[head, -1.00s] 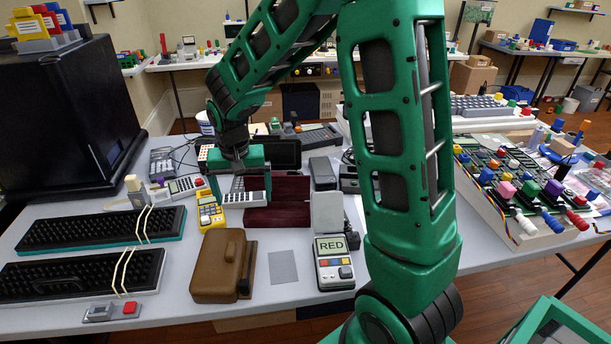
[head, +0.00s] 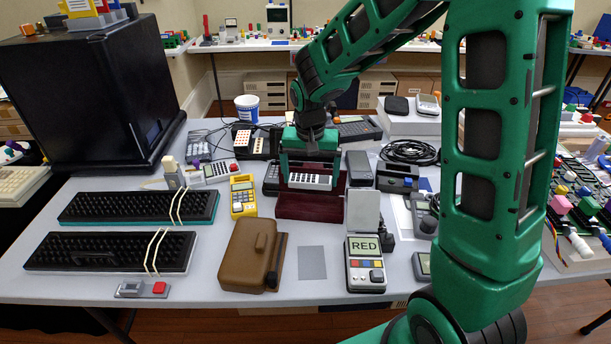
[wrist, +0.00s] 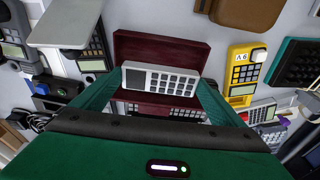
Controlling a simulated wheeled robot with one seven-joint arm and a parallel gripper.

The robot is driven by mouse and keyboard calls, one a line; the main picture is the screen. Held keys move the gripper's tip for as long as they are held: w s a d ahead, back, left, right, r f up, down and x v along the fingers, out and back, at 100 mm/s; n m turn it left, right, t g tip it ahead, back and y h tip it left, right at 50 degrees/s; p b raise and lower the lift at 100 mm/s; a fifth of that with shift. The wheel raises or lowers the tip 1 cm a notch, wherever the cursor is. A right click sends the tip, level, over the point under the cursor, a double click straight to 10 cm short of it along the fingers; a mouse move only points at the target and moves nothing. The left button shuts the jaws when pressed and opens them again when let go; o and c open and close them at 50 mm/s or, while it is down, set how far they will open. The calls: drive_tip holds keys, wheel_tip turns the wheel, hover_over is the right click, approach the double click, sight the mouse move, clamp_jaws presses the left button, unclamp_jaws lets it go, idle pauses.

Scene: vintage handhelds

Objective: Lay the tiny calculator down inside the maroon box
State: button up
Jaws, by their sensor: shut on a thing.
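The tiny calculator (head: 310,181) is a light grey slab with rows of keys. My gripper (head: 310,172) is shut on it and holds it roughly level above the maroon box (head: 308,208). In the wrist view the calculator (wrist: 162,81) spans between the fingers of my gripper (wrist: 160,88), with the maroon box (wrist: 160,49) below it. The calculator and fingers hide much of the box's inside. Another strip of keys shows beyond the calculator there; I cannot tell what it belongs to.
A yellow handheld (head: 243,197) stands left of the box, and a handheld reading RED (head: 365,262) with a raised lid stands front right. A brown case (head: 252,257) lies in front. A black device (head: 359,168) and coiled cable (head: 410,152) are close on the right.

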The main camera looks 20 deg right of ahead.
drive_tip(key=shift+s+f, duration=0.15)
drive_tip(key=shift+f, duration=4.15)
drive_tip(key=o, duration=0.9)
drive_tip(key=shift+r, duration=0.15)
drive_tip(key=shift+r, duration=6.95)
drive_tip(key=shift+s+a+f, duration=0.1)
drive_tip(key=shift+s+a, duration=0.7)
drive_tip(key=shift+s, duration=1.75)
drive_tip(key=shift+s+a+r, duration=0.1)
drive_tip(key=shift+s+a, duration=0.75)
drive_tip(key=shift+s, duration=1.65)
drive_tip(key=shift+s+a+f, duration=0.1)
drive_tip(key=shift+s+a, duration=0.7)
drive_tip(key=shift+s, duration=1.75)
